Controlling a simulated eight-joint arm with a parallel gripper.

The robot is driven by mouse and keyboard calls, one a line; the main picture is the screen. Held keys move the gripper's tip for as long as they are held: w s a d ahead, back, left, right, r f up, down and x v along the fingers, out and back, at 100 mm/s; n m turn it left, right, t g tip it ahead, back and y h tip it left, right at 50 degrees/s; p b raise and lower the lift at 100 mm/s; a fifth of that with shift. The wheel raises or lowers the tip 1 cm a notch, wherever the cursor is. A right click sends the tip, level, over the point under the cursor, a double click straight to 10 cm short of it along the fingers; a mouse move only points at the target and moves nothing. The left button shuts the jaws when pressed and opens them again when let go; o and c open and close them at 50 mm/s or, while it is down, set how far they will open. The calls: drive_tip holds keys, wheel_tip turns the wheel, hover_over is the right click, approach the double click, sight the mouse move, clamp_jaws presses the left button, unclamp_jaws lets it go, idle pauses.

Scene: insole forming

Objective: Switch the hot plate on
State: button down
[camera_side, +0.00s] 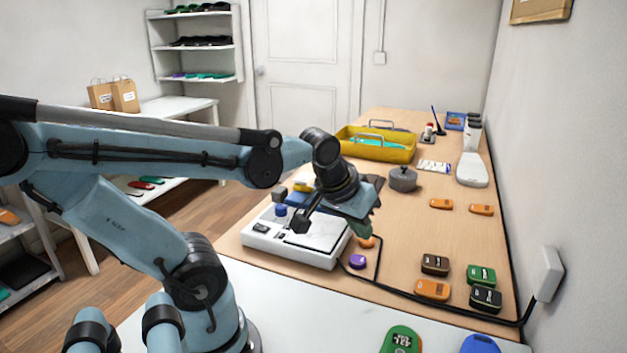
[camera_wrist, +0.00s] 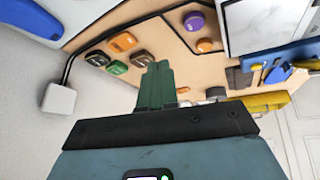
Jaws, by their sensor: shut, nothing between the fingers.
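The hot plate (camera_side: 303,256) is a low white box on the wooden bench, under my wrist in the side view. In the wrist view a corner of the hot plate (camera_wrist: 262,25) shows at the top right. The shut fingers (camera_wrist: 158,72) also show in the wrist view. My wrist hides part of the hot plate.
A purple knob-like piece (camera_side: 357,262) and an orange one (camera_side: 365,242) lie right of the hot plate. Several orange, green and dark pads lie further right, near a black cable (camera_side: 425,299). A yellow tray (camera_side: 372,150) and a grey pot (camera_side: 403,181) stand behind.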

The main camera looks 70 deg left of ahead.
drive_tip(key=d+m+t+h, duration=0.1)
drive_tip(key=d+m, duration=0.4)
drive_tip(key=d, duration=0.1)
drive_tip(key=shift+t, duration=0.3)
wheel_tip(320, 180, up, 6)
drive_tip(key=n+g, duration=0.8)
drive_tip(key=n, duration=0.1)
hover_over(256, 224)
drive_tip(key=w+d, duration=0.2)
drive_tip(key=shift+s+a+f+y, duration=0.15)
drive_tip(key=shift+s+a+y, duration=0.05)
drive_tip(key=shift+s+y, duration=0.1)
drive_tip(key=shift+f, duration=0.15)
drive_tip(key=f, duration=0.9)
drive_tip(key=s+a+f, duration=0.1)
drive_tip(key=f, duration=0.3)
drive_tip(key=shift+a+f, duration=0.1)
drive_tip(key=shift+f, duration=0.2)
